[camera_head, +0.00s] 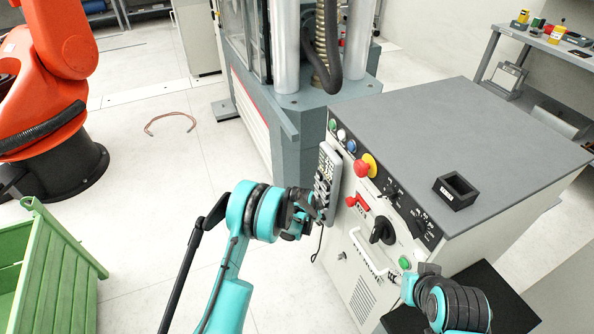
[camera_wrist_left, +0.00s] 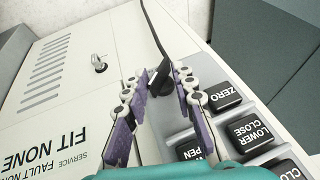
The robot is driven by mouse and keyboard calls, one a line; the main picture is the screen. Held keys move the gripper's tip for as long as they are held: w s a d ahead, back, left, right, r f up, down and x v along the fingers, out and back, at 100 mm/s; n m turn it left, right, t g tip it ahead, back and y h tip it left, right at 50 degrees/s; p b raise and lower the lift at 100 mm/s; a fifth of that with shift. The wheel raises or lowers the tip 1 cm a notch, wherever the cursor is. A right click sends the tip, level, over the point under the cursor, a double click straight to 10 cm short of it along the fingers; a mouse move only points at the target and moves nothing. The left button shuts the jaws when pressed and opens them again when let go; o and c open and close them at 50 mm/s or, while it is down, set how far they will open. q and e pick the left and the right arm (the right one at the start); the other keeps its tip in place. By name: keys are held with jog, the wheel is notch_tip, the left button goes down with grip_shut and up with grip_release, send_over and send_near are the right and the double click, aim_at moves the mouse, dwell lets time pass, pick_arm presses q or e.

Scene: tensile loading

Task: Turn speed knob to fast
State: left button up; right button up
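The speed knob (camera_wrist_left: 162,80) is a small black pointed knob on the grey handheld control panel (camera_wrist_left: 175,140). In the head view this panel (camera_head: 327,178) hangs on the front of the cabinet. My left gripper (camera_head: 308,208) is at the panel. In the left wrist view its purple-padded fingers (camera_wrist_left: 166,86) stand apart, one on each side of the knob; whether they touch it I cannot tell. The knob's setting and speed markings are not readable. My right gripper (camera_head: 412,284) is in front of the cabinet's lower right; its fingers are not clear.
ZERO (camera_wrist_left: 221,96) and LOWER CLOSE (camera_wrist_left: 250,131) buttons sit close to the right finger. The cabinet (camera_head: 470,140) carries a red emergency stop (camera_head: 364,166) and a black rotary switch (camera_head: 382,231). A green crate (camera_head: 50,270) stands at left; the floor between is clear.

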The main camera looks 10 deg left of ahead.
pick_arm(q)
jog(key=w+a+r+n+g+h+p, duration=0.2)
jog(key=a+r+g+h+p, duration=0.1)
jog(key=a+r+g+h, duration=0.25)
jog(key=s+a+r+n+t+y, duration=0.1)
jog(key=s+r, duration=0.3)
jog(key=r, duration=0.8)
jog(key=s+r+n+t+y, duration=0.2)
jog(key=s+r+n+y, duration=0.1)
jog(key=r, duration=1)
jog(key=shift+s+a+r+p, duration=0.2)
jog(key=shift+s+a+p, duration=0.2)
jog(key=shift+s, duration=0.15)
